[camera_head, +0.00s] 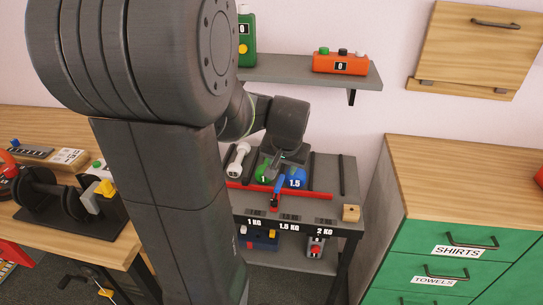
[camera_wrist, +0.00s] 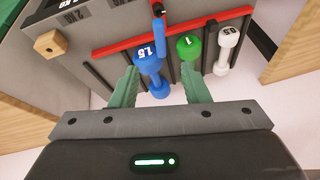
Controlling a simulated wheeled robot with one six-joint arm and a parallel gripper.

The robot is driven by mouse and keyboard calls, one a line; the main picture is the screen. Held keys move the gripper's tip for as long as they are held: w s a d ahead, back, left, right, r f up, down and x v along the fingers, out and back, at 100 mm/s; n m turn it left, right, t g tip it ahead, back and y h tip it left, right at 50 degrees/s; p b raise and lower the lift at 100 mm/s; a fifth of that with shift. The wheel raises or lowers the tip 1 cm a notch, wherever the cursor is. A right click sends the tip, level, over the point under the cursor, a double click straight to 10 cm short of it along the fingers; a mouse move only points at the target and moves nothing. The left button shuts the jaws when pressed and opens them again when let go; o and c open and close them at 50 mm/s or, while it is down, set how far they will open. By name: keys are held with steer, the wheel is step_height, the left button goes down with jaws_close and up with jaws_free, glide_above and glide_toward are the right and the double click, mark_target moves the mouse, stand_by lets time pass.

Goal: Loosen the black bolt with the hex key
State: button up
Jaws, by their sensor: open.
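I cannot make out a black bolt or a hex key for certain in either view. A small wooden block (camera_wrist: 50,43) with a dark round spot sits at the rack's corner; it also shows in the head view (camera_head: 351,214). I cannot tell whether the spot is a bolt or a hole. My gripper (camera_wrist: 159,68) is open, with its green fingers apart on either side of the blue 1.5 dumbbell (camera_wrist: 149,62) in the picture. No contact with it is visible. In the head view my gripper (camera_head: 277,158) is partly hidden above the rack.
Green (camera_wrist: 188,47) and white (camera_wrist: 227,45) dumbbells lie beside the blue one, along a red bar (camera_wrist: 110,49). A blue lever-like piece (camera_wrist: 158,36) stands at the bar. A shelf (camera_head: 300,71) hangs above; green drawers (camera_head: 425,250) stand right.

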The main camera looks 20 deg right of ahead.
mark_target(280, 182)
steer(key=x, duration=1.3)
steer(key=shift+s, duration=0.1)
jaws_close()
steer(key=shift+b, duration=0.4)
steer(key=shift+n+b, duration=0.3)
steer(key=shift+b, duration=0.3)
